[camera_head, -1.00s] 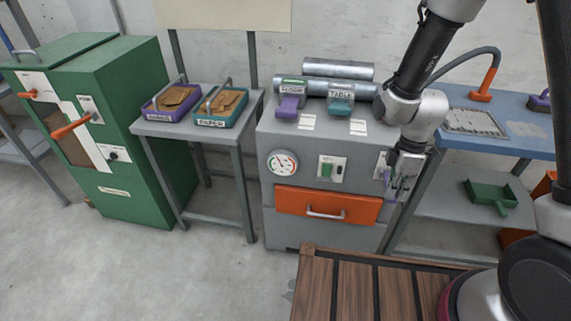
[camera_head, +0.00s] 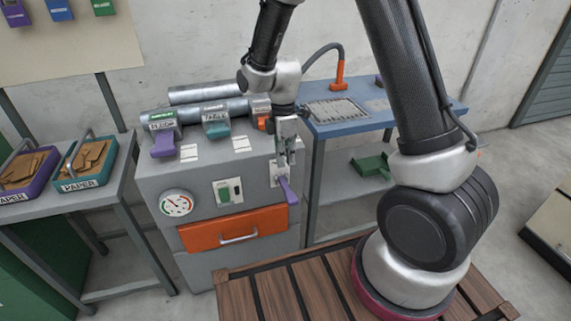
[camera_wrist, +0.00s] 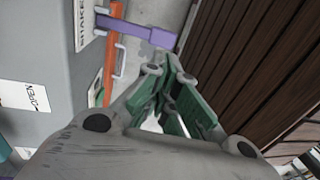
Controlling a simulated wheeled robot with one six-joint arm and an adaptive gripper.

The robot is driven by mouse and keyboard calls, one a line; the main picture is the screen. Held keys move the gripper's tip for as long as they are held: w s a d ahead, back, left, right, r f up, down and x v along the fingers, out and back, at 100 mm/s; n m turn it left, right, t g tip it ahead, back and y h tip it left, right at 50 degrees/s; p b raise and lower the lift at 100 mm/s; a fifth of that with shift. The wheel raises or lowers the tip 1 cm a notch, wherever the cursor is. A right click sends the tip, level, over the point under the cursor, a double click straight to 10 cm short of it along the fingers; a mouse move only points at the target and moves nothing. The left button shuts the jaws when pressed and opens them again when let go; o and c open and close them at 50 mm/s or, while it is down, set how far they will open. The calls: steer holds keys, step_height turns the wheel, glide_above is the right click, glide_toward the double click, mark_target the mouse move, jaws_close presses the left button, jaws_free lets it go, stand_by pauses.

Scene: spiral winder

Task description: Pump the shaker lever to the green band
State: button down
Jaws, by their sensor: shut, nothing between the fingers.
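The purple shaker lever (camera_head: 287,190) sticks out from the right of the grey machine's front and slants downward. In the wrist view the lever (camera_wrist: 145,32) crosses the top, beside a partly cut-off label reading SHAKE. My gripper (camera_head: 285,164) is shut and empty, just above the lever in the head view. In the wrist view its green-padded fingertips (camera_wrist: 170,72) point toward the lever; I cannot tell whether they touch it. The round gauge (camera_head: 176,204) is on the left of the machine front, with coloured marks; its needle is too small to read surely.
A wooden slatted platform (camera_head: 300,290) lies in front. A blue table (camera_head: 375,121) stands right of the machine, with a green scoop (camera_head: 371,166) on its lower shelf.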

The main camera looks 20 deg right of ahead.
mark_target(288, 199)
steer(key=f, duration=0.4)
steer(key=s+f, duration=0.1)
steer(key=f, duration=0.6)
steer(key=shift+s+f, duration=0.3)
steer(key=shift+s+f, duration=0.1)
steer(key=shift+s+f, duration=0.25)
steer(key=shift+f, duration=0.5)
steer(key=shift+s+f, duration=0.25)
steer(key=shift+f, duration=0.45)
steer(key=shift+s+f, duration=0.1)
steer(key=shift+f, duration=1.9)
